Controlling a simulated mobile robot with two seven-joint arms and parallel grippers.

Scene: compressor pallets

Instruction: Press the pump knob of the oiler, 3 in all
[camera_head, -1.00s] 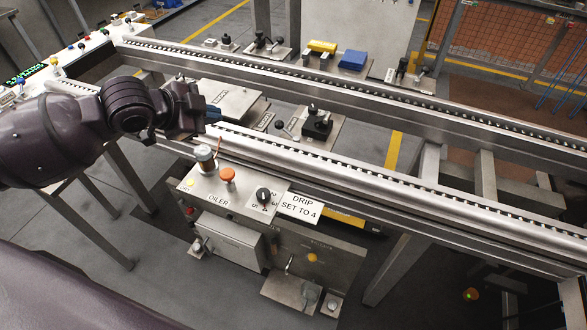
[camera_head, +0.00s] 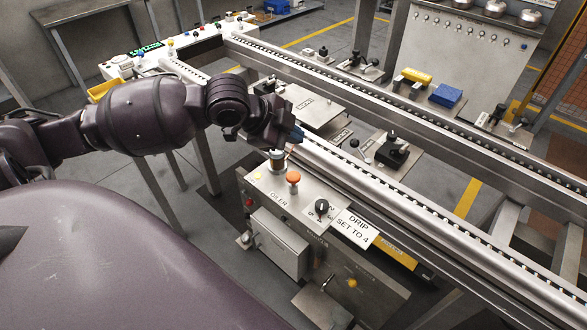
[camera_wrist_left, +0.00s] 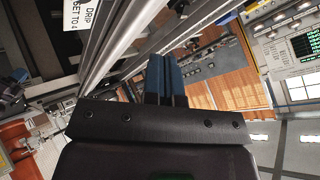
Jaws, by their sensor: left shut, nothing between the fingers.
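The oiler (camera_head: 262,187) is a metal box with a printed label, beside the near rail. On its top are an orange round knob (camera_head: 293,178), a small glass cup (camera_head: 277,160) and a black dial (camera_head: 321,206). No label marks the pump knob; the orange knob looks like it. My left gripper (camera_head: 297,134) is shut and empty, above and behind the cup and orange knob, apart from the orange knob. Its blue fingers (camera_wrist_left: 166,80) lie together in the left wrist view, where the knob is not visible. My right gripper is out of view.
A sign (camera_head: 354,228) reading "DRIP SET TO 4" sits right of the dial. The long near rail (camera_head: 400,221) runs just behind the oiler. A blue block (camera_head: 446,95) and a yellow block (camera_head: 415,76) lie beyond the far rail. A control panel (camera_head: 150,55) stands at the back left.

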